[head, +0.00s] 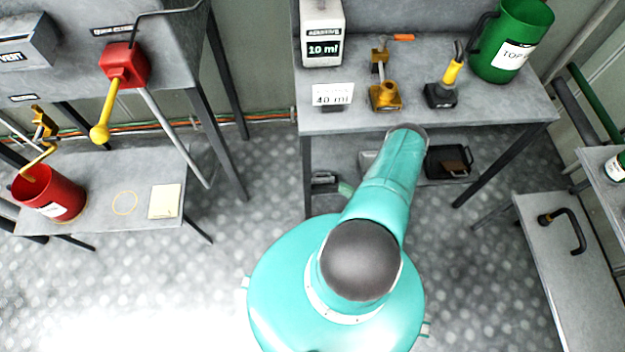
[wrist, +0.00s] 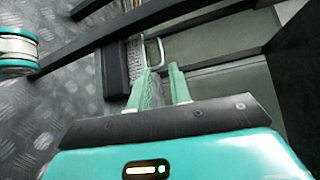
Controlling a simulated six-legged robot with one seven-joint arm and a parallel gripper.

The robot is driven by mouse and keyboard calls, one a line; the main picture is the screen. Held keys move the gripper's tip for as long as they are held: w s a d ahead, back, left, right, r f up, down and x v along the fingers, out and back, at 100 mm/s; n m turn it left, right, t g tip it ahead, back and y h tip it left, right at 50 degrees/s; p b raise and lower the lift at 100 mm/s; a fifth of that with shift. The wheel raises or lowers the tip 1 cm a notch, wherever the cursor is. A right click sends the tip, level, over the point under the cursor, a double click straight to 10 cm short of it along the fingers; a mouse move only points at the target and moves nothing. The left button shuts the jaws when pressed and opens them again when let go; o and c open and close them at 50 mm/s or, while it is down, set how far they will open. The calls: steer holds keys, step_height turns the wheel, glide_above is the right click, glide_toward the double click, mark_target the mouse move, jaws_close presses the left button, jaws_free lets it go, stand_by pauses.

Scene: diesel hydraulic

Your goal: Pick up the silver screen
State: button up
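A grey mesh piece with a silver wire loop (wrist: 154,50), which looks like the silver screen, shows just beyond my fingertips in the wrist view. It sits in or against a dark-framed box (wrist: 115,72). My gripper (wrist: 160,69) has its two green fingers apart, with a gap between them and nothing clearly held. The loop lies ahead of the fingertips; I cannot tell whether they touch it. In the head view, the dark box (head: 325,181) is low under the back table, and my arm hides much of that area.
The back table (head: 470,110) holds a green jug (head: 510,45), a white container (head: 322,35), a yellow-handled tool (head: 445,85) and a brass part (head: 385,95). A black tray (head: 448,162) lies below. Table legs and dark bars (wrist: 160,25) crowd my gripper.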

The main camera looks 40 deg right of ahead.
glide_above(330, 180)
steer(key=s+a, duration=0.2)
steer(key=f, duration=0.1)
steer(key=x, duration=0.5)
steer(key=shift+w+d+f, duration=0.15)
steer(key=shift+w+d, duration=0.1)
steer(key=shift+w, duration=0.2)
jaws_close()
